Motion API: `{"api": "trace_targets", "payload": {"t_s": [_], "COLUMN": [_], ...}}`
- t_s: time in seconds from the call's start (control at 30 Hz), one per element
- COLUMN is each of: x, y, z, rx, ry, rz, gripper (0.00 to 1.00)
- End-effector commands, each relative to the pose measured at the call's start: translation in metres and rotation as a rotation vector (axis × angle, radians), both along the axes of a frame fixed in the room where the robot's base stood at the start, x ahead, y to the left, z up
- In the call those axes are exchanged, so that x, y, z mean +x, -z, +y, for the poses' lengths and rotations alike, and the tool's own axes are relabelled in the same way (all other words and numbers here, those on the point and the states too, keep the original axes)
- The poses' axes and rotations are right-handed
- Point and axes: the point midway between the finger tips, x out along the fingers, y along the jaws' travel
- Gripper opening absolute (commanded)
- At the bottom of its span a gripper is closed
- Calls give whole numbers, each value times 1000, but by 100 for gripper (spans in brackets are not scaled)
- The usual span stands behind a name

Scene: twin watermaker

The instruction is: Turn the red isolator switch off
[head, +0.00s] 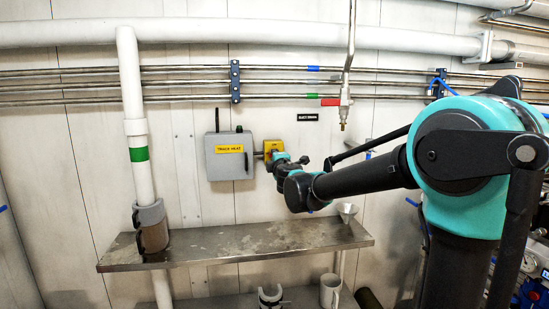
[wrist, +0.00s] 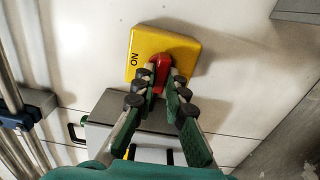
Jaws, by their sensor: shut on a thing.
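The red isolator switch (wrist: 161,66) is a red knob on a yellow plate (wrist: 181,49) marked "ON", seen in the wrist view. My gripper (wrist: 160,80) has its two fingers closed on either side of the red knob, which partly hides it. In the head view the yellow plate (head: 268,146) is on the wall just right of the grey box, and my gripper (head: 278,159) reaches it from the right. The red knob is hidden by my gripper in the head view.
A grey box (head: 222,169) labelled "TRACE HEAT" is beside the plate, close to my gripper. A metal shelf (head: 270,238) runs below. Pipes (head: 190,87) and a hanging valve with a red handle (head: 331,102) are above. A white pipe (head: 132,80) stands left.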

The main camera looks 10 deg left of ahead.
Motion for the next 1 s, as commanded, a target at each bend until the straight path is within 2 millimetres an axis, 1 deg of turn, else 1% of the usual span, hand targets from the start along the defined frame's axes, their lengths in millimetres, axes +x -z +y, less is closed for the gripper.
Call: {"api": "trace_targets", "payload": {"t_s": [0.07,0.1,0.23,0.27,0.53,0.67,0.77,1.0], "x": [-1,-1,-1,-1,-1,-7,-18,-59], "y": [1,1,1,1,0,0,0,0], "z": [0,0,0,0,0,-2,-5,-16], "rx": [0,0,0,0,1,1,1,1], "ry": [-1,-1,-1,-1,-1,-1,-1,-2], "rz": [0,0,0,0,0,0,0,0], "gripper": [0,14,30,33,33,33,33,33]}}
